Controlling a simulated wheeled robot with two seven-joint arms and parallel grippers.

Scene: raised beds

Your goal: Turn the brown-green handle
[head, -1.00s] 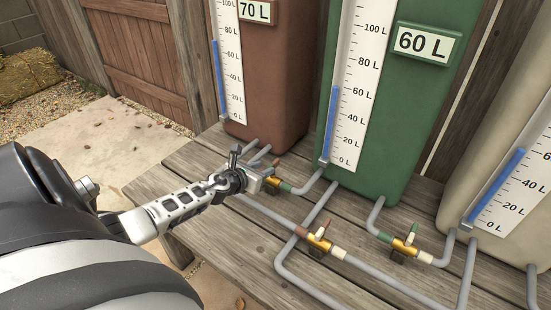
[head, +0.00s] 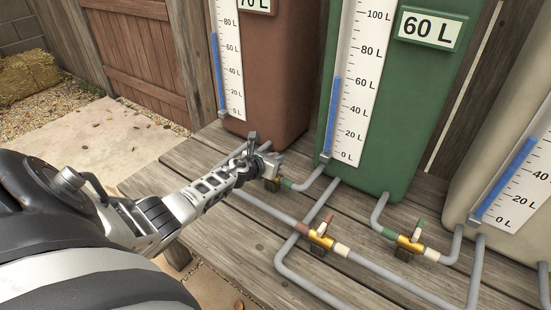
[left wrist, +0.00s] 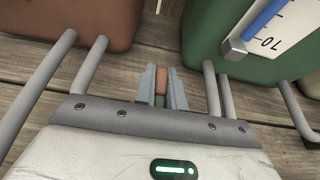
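The brown-green handle (left wrist: 160,86) stands between the two fingers of my left gripper in the left wrist view, brown on its far part and green nearer the palm. My left gripper (left wrist: 162,88) has its fingers close together on both sides of the handle, with no clear gap. In the head view my left gripper (head: 262,160) is at the valve between the brown tank (head: 272,85) and the green tank (head: 375,140). There it hides the handle and most of the brass valve body. My right gripper is out of view.
Two other brass valves with two-coloured handles sit on the grey pipes, one at the front (head: 321,238) and one at right (head: 409,241). A pale tank (head: 490,150) stands at right. All rest on a plank table (head: 215,160).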

